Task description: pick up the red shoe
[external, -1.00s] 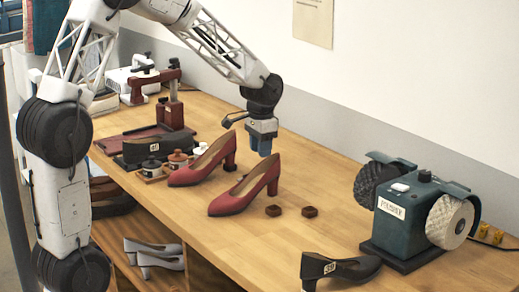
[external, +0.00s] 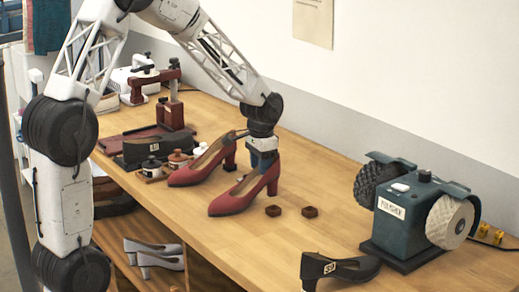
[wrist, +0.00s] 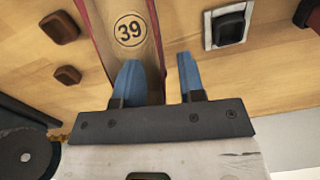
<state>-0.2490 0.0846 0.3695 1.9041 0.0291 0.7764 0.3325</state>
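Two red high-heeled shoes stand upright on the bench. The front red shoe (external: 232,204) has its toe toward the lower left. The other red shoe (external: 190,177) stands just left of and behind it. My gripper (external: 262,160) is at the heel end of the front shoe, which partly hides its fingertips. In the wrist view my gripper (wrist: 158,78) has two blue fingers spread apart. The left finger overlaps the red shoe (wrist: 152,40) with a "39" insole; the right finger is beyond its right edge, over wood. Contact cannot be told.
Brown blocks (external: 310,211) lie right of the front shoe. A teal polishing machine (external: 402,225) stands at the right, with a black shoe form (external: 345,268) at the front edge. Small jars (external: 152,167) stand at the left.

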